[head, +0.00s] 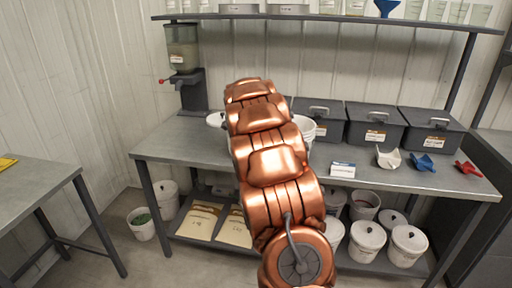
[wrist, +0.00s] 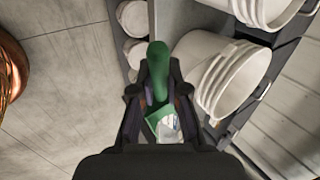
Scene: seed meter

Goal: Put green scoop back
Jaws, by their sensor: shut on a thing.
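In the wrist view, the green scoop (wrist: 158,62) is between the fingers of my gripper (wrist: 158,95), which is shut on it. Its handle points toward the top of the picture, and its green-edged bowl sits lower, between the fingers. In the head view, my copper arm hides the gripper and the green scoop. On the bench (head: 240,160), a white scoop (head: 388,158), a blue scoop (head: 422,163) and a red scoop (head: 467,168) lie in a row at the right front.
A white bucket (wrist: 225,80) stands close to the right of my gripper in the wrist view. Dark lidded bins (head: 375,125) line the bench back. A hopper dispenser (head: 183,55) stands at left. A small white-blue box (head: 342,169) sits left of the scoops. Lidded buckets (head: 408,245) are below.

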